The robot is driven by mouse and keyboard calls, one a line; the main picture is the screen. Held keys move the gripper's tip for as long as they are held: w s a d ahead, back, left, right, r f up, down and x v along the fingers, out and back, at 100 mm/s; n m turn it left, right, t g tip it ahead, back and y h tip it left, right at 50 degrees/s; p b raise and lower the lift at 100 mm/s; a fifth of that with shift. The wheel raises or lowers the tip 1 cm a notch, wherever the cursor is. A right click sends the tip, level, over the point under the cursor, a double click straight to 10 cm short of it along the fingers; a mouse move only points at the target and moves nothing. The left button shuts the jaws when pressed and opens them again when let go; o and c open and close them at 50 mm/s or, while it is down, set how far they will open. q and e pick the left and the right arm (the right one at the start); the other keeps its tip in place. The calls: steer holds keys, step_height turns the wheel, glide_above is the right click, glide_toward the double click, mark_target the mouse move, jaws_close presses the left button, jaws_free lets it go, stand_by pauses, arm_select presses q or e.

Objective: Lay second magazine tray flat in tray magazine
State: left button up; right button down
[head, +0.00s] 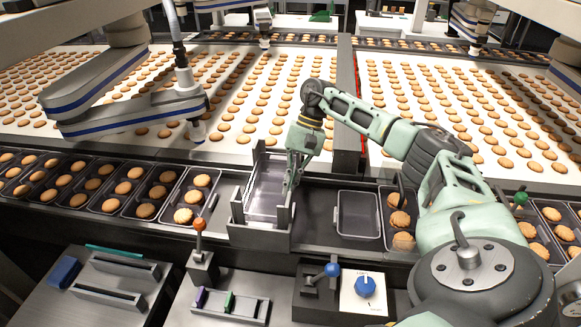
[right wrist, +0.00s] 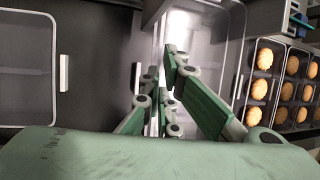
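The tray magazine (head: 259,237) is a grey open-topped frame with upright posts, in the middle of the head view. A clear-grey magazine tray (head: 266,190) lies inside it and looks about flat; it also shows in the right wrist view (right wrist: 214,50). My right gripper (head: 291,184) reaches down at the tray's right side. In the right wrist view its green fingers (right wrist: 161,76) are close together, with the tray's side rim between them. They look shut on this rim, though the contact is partly hidden. My left gripper is not in view.
An empty tray (head: 358,214) lies right of the magazine. Trays with biscuits (head: 194,196) stand left and right along the line. Behind are wide biscuit belts (head: 270,100) and a white-blue robot arm (head: 130,112). In front are a blue knob (head: 365,286) and levers (head: 199,250).

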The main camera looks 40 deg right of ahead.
steer(key=shift+f, duration=0.2)
steer(key=c, duration=2)
jaws_free()
steer(key=b+v, duration=0.2)
steer(key=v, duration=1)
steer(key=shift+r, duration=0.25)
